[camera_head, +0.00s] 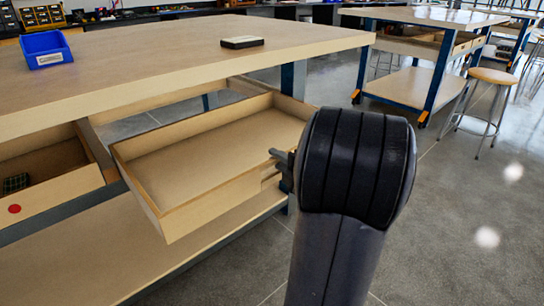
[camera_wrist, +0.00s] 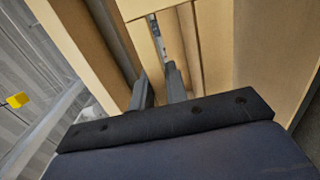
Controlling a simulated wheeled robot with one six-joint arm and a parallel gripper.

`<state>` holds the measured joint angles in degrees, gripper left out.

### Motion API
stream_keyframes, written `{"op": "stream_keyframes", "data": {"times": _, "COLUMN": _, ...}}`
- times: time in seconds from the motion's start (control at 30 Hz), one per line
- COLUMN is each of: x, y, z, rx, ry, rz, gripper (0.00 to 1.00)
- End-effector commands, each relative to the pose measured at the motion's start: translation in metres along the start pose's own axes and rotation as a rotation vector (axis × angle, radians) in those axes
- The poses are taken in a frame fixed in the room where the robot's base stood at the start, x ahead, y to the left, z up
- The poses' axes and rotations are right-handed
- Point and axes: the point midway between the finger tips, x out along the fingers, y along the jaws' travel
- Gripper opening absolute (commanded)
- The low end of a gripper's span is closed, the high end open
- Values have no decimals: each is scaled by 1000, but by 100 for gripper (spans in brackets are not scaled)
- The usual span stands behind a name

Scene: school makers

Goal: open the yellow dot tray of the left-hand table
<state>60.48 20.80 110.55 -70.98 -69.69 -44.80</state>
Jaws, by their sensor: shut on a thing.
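The left-hand table (camera_head: 190,60) has a pale wooden tray (camera_head: 190,205) pulled well out from under its top. The tray looks empty inside. No yellow dot shows on the faces I can see; part of its front is hidden by my arm. My gripper (camera_head: 282,160) is at the tray's right front end, mostly hidden behind my wrist in the head view. In the wrist view my gripper (camera_wrist: 159,88) has its two dark fingers close together at a pale wooden part of the tray (camera_wrist: 100,45), shut on it; the exact grip spot is hard to see.
A second tray with a red dot (camera_head: 14,208) sits at the left. A blue bin (camera_head: 46,50) and a small dark-topped box (camera_head: 242,42) rest on the tabletop. A stool (camera_head: 490,95) and another table (camera_head: 430,18) stand at the right.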

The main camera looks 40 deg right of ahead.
Motion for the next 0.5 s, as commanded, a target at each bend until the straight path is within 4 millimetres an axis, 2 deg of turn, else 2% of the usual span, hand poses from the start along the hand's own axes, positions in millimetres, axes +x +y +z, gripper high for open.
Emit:
{"op": "stream_keyframes", "data": {"times": 0.27, "x": 0, "y": -1, "z": 0, "rx": 2, "ry": 0, "rz": -2, "gripper": 0}}
{"op": "stream_keyframes", "data": {"times": 0.3, "x": 0, "y": -1, "z": 0, "rx": 2, "ry": 0, "rz": -2, "gripper": 16}}
{"op": "stream_keyframes", "data": {"times": 0.5, "x": 0, "y": -1, "z": 0, "rx": 1, "ry": 0, "rz": -1, "gripper": 32}}
